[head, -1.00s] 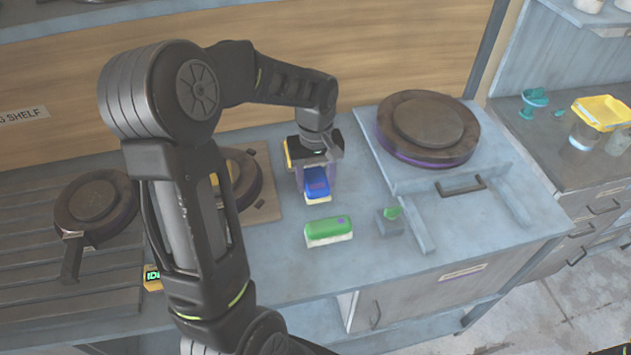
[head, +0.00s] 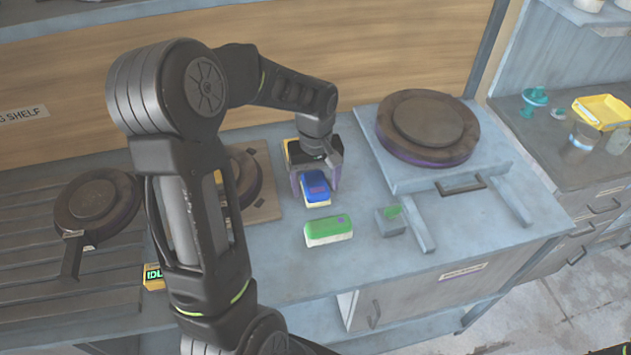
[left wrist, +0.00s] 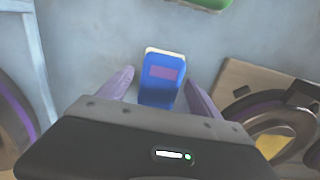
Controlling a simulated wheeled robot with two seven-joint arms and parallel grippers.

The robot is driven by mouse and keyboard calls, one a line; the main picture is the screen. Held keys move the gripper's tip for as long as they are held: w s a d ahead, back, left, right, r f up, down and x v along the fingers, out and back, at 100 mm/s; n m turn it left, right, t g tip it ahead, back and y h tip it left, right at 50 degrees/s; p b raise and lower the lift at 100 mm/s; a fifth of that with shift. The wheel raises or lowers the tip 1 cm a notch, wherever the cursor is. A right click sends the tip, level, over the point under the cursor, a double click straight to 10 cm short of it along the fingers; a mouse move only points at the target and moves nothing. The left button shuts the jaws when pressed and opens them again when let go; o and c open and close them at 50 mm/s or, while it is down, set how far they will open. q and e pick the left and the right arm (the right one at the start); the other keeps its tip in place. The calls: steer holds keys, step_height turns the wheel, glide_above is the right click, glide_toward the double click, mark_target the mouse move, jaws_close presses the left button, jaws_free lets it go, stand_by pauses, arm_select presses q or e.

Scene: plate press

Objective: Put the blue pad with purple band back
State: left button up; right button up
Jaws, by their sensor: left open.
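The blue pad with a purple band (head: 314,188) lies on the grey bench top, its pale underside showing along the front edge. In the left wrist view the pad (left wrist: 161,80) lies ahead of and between the two purple fingers. My left gripper (head: 316,186) points down over the pad, with its fingers apart on either side of it. The left gripper (left wrist: 157,85) is open, and I see a gap between each finger and the pad. My right gripper is not in view.
A round dark plate press (head: 427,127) stands at right; another round plate (head: 97,206) is at left. Bare bench lies in front of the green pad.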

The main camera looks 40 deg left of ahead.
mark_target(316, 183)
arm_select(q)
steer(key=shift+r, duration=0.15)
step_height(316, 183, up, 12)
steer(key=shift+b, duration=0.35)
stand_by(0.9)
